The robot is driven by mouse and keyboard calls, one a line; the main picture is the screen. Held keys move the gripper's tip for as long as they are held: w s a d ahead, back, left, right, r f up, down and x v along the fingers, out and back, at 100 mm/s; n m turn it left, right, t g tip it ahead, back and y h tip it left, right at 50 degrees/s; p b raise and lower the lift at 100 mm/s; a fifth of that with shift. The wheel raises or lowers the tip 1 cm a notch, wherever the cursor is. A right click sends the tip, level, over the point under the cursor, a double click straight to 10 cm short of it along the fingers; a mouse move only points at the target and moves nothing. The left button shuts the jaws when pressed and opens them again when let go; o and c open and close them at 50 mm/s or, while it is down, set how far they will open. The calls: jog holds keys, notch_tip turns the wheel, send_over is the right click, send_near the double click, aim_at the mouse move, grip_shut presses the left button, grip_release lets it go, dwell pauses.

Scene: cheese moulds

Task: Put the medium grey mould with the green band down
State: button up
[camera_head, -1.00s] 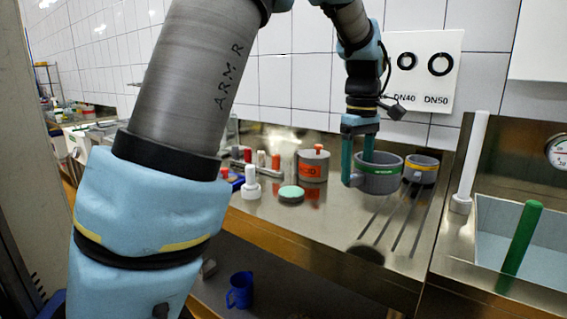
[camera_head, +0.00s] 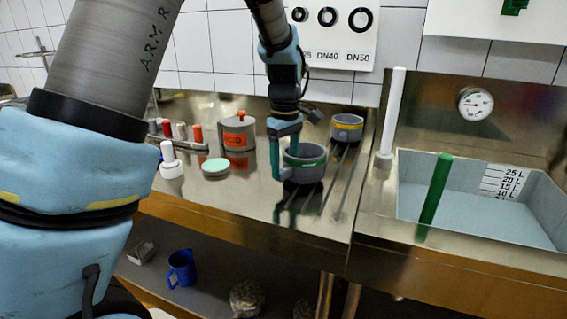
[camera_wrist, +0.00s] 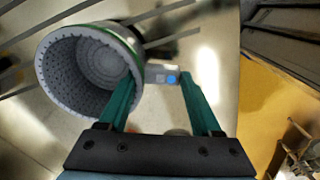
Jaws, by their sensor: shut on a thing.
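The medium grey mould with the green band (camera_head: 307,172) stands upright in the head view, on or just above the steel table; its dark reflection lies close under its base. In the wrist view the same mould (camera_wrist: 84,68) shows its open mouth and perforated inside, at the left finger. My gripper (camera_head: 281,157) is shut on the mould at its left side. In the wrist view my gripper (camera_wrist: 160,88) has its two green fingers apart, with a small grey piece with a blue dot (camera_wrist: 164,76) between them. The exact contact is hidden.
A grey mould with a yellow band (camera_head: 347,128) stands behind right, by dark slots in the table. A mint-green disc (camera_head: 215,166), a white plunger-like piece (camera_head: 171,165) and an orange-labelled grey pot (camera_head: 238,140) stand left. A sink (camera_head: 410,180) with a green rod (camera_head: 436,190) is right.

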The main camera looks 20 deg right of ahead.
jog(key=shift+f, duration=0.25)
jog(key=shift+f, duration=0.15)
jog(key=o, duration=1.5)
notch_tip(320, 180, up, 12)
jog(key=b, duration=0.1)
jog(key=w+a+f+m, duration=0.1)
jog(key=a+f, duration=0.2)
jog(key=a, duration=0.5)
jog(key=w+a+f+m, duration=0.1)
jog(key=a+f, duration=0.2)
jog(key=a, duration=0.4)
jog(key=s+a+f+m, duration=0.1)
jog(key=s+a+f, duration=0.1)
jog(key=a, duration=0.3)
jog(key=s+a+f+m+t, duration=0.1)
jog(key=s+a+f, duration=0.2)
jog(key=a, duration=0.2)
jog(key=s+a+f+m, duration=0.2)
jog(key=s+a, duration=0.1)
jog(key=a, duration=0.2)
jog(key=shift+s+a+f+t, duration=0.25)
jog(key=shift+a+f+t, duration=0.05)
jog(key=shift+a+f, duration=0.1)
